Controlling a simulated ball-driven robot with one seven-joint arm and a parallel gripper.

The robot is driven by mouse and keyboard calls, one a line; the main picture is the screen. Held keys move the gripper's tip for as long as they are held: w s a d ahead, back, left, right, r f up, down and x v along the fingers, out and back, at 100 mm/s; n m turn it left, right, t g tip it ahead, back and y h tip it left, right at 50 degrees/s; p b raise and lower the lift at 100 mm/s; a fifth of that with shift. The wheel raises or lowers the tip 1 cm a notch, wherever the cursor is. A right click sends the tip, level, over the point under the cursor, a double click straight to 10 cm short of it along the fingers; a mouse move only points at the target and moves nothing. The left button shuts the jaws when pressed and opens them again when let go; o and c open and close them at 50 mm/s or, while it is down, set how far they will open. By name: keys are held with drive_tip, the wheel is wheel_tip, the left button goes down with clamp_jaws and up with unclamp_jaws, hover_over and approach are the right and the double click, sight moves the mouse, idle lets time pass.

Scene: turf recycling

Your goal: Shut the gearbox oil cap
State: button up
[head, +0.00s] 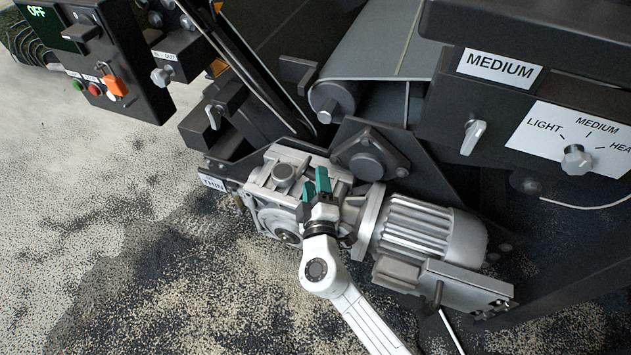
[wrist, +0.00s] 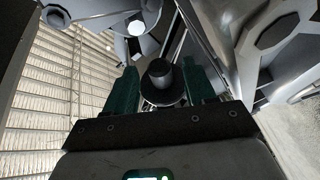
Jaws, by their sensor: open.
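The grey gearbox (head: 262,192) is fixed to the left end of the ribbed motor. A round grey cap (head: 284,173) shows on its upper face. My gripper (head: 319,183), with green fingers, is just right of this cap, over the gearbox. In the wrist view my gripper (wrist: 159,66) is open, with a dark round knob on a wider disc (wrist: 160,85) between its fingers. I cannot tell whether this knob is the same cap, or whether the fingers touch it. My gripper hides part of the gearbox in the head view.
The ribbed motor (head: 420,232) lies right of my gripper. A dark bearing plate (head: 368,160) and a conveyor belt (head: 375,50) are behind. A control box (head: 95,55) stands upper left, a dial panel (head: 575,140) right. The speckled floor (head: 110,210) at left is open.

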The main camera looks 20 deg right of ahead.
drive_tip(key=shift+w+d, duration=0.25)
drive_tip(key=shift+w, duration=0.3)
clamp_jaws()
idle(0.4)
